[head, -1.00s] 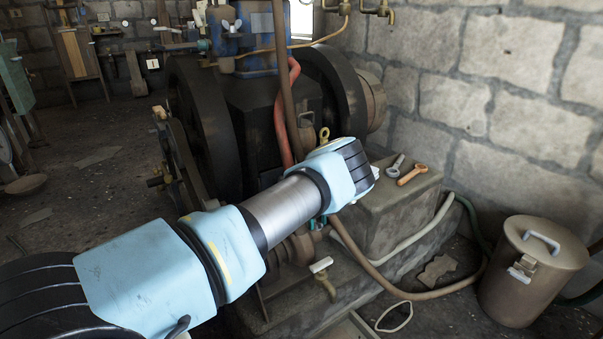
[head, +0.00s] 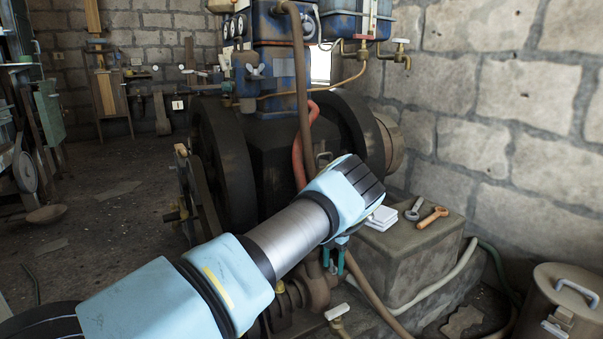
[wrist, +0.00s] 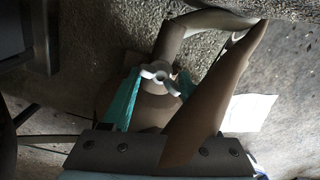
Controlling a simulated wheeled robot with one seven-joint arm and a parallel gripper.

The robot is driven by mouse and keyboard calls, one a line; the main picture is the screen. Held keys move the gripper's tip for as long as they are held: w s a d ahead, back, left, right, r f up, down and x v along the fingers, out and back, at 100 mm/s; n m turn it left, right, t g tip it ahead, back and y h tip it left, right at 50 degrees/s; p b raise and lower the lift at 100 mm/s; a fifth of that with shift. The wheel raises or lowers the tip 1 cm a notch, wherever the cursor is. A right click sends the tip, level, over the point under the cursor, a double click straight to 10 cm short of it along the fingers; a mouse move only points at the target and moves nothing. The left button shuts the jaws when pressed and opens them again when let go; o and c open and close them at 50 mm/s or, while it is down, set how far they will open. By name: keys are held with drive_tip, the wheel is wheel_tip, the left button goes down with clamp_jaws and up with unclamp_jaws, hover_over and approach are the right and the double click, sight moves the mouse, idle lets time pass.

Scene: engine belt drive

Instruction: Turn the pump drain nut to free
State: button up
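The pump drain nut seems to be the pale wing nut (wrist: 160,76) on the round brown pump body (wrist: 150,104) in the wrist view. My gripper (wrist: 162,72) has two teal fingers, spread apart, with the wing nut showing between their tips. I cannot tell whether either finger touches a wing. In the head view my gripper (head: 334,262) points down beside the engine's base, below my pale blue wrist. The nut is hidden there, and my arm covers part of the pump.
A brown hose (wrist: 215,95) crosses close in front of the right finger. In the head view, a tap with a white handle (head: 337,312) is below the gripper. A concrete block (head: 410,250) stands to the right, carrying an orange-brown tool (head: 433,216). A lidded bin (head: 565,300) stands farther right.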

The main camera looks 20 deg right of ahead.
drive_tip(key=m+b, duration=0.1)
drive_tip(key=m, duration=0.1)
drive_tip(key=shift+f+m+b, duration=0.25)
drive_tip(key=shift+m+b, duration=0.15)
wheel_tip(320, 180, up, 12)
drive_tip(key=p, duration=0.3)
wheel_tip(320, 180, up, 10)
drive_tip(key=r+n+t+h+p, duration=0.1)
drive_tip(key=n+h+p, duration=0.4)
drive_tip(key=n, duration=0.2)
hover_over(333, 267)
drive_tip(key=w+a, duration=0.2)
drive_tip(key=w, duration=0.4)
drive_tip(key=w+a+r+n+t+h+p, duration=0.1)
drive_tip(key=w+a+r+n+t+p, duration=0.1)
drive_tip(key=w+a+r+n, duration=0.3)
drive_tip(key=shift+r+n+t+p, duration=0.45)
drive_tip(key=shift+r+n, duration=0.45)
drive_tip(key=shift+r, duration=0.55)
drive_tip(key=shift+c, duration=0.2)
